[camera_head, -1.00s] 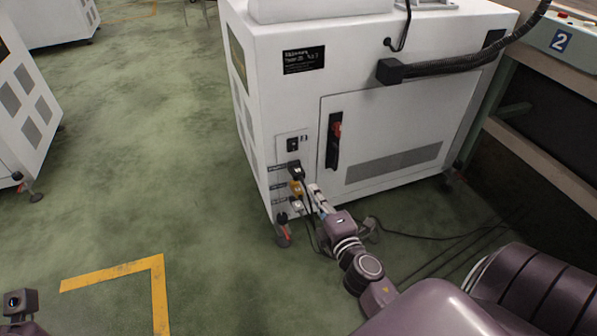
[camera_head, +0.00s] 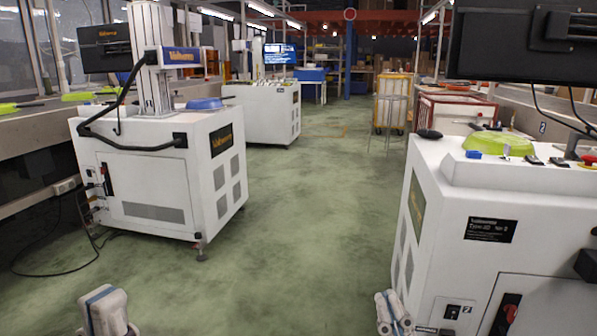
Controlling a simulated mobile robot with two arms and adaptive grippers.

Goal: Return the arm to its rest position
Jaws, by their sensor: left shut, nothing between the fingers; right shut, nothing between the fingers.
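My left gripper (camera_head: 104,312) is at the bottom left edge of the picture, over the green floor. It is shut and holds nothing. My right gripper (camera_head: 393,312) is at the bottom edge right of the middle, just left of the near right machine's front. It is shut and empty. Most of both arms is out of view below.
A white machine (camera_head: 150,204) stands at the left, with cables on the floor beside it. Another white machine (camera_head: 452,262) fills the right, with a green pan (camera_head: 498,144) on top. The green floor (camera_head: 300,225) between them is clear. A stool (camera_head: 388,122) stands farther back.

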